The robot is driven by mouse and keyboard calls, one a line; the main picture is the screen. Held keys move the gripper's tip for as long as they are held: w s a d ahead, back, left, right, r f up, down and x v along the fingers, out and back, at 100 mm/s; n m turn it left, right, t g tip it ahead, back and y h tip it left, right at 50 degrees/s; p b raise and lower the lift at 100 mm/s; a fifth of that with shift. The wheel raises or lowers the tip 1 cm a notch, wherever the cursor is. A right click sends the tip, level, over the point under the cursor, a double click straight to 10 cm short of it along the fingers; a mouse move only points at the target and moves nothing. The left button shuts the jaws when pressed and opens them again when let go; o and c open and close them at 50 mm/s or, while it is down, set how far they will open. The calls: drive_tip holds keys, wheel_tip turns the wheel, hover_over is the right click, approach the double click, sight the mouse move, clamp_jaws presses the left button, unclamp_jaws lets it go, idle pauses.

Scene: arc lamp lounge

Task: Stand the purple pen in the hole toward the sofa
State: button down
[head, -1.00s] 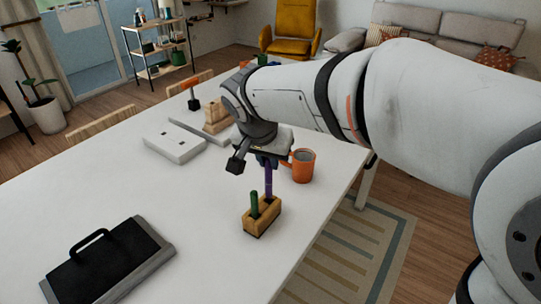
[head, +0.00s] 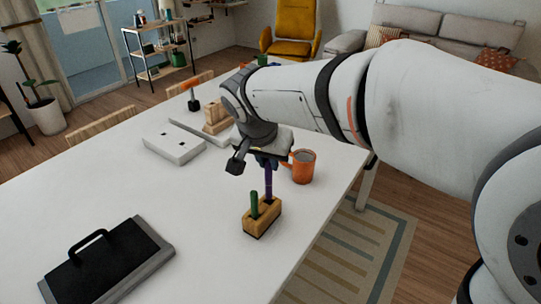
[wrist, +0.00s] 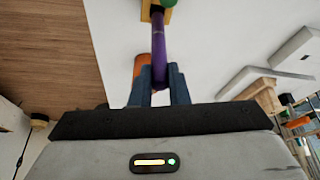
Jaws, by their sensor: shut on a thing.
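The wooden pen block (head: 262,219) stands on the white table, and its edge shows at the top of the wrist view (wrist: 151,5). A green pen (head: 254,204) stands upright in its near-left hole. The purple pen (head: 268,185) is upright, its lower end at the block's other hole, on the side toward the sofa. How deep it sits there I cannot tell. My gripper (head: 267,160) is above the block, shut on the purple pen's upper part. In the wrist view the pen (wrist: 158,38) runs from between the fingers (wrist: 159,75) to the block.
An orange mug (head: 303,167) stands just right of my gripper. A white block with holes (head: 172,149) and wooden pieces (head: 215,117) lie behind. A black-topped case with a handle (head: 108,262) is front left. The sofa (head: 440,40) is at the back right.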

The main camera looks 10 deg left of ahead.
sight(267, 176)
drive_tip(key=shift+f+b, duration=2.35)
drive_tip(key=shift+f, duration=0.45)
drive_tip(key=c, duration=1.3)
unclamp_jaws()
drive_tip(key=v, duration=0.8)
